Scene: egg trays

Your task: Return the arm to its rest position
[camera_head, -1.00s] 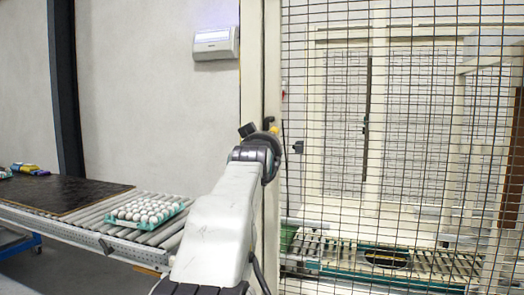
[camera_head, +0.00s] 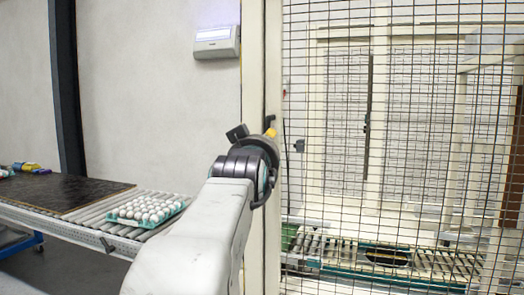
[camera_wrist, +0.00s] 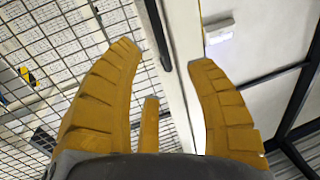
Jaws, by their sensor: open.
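In the head view my arm rises in front of the pale post, and the gripper itself is mostly hidden behind the wrist, with only a bit of yellow showing. A teal tray (camera_head: 166,220) full of white eggs (camera_head: 146,209) sits on the roller conveyor (camera_head: 95,230) at the left, apart from my arm.
A wire mesh fence (camera_head: 400,130) fills the right side, with another roller conveyor (camera_head: 335,252) behind it. The pale post (camera_head: 254,80) stands close behind my arm. A dark board (camera_head: 60,192) lies on the left conveyor. A white box (camera_head: 216,43) hangs on the wall.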

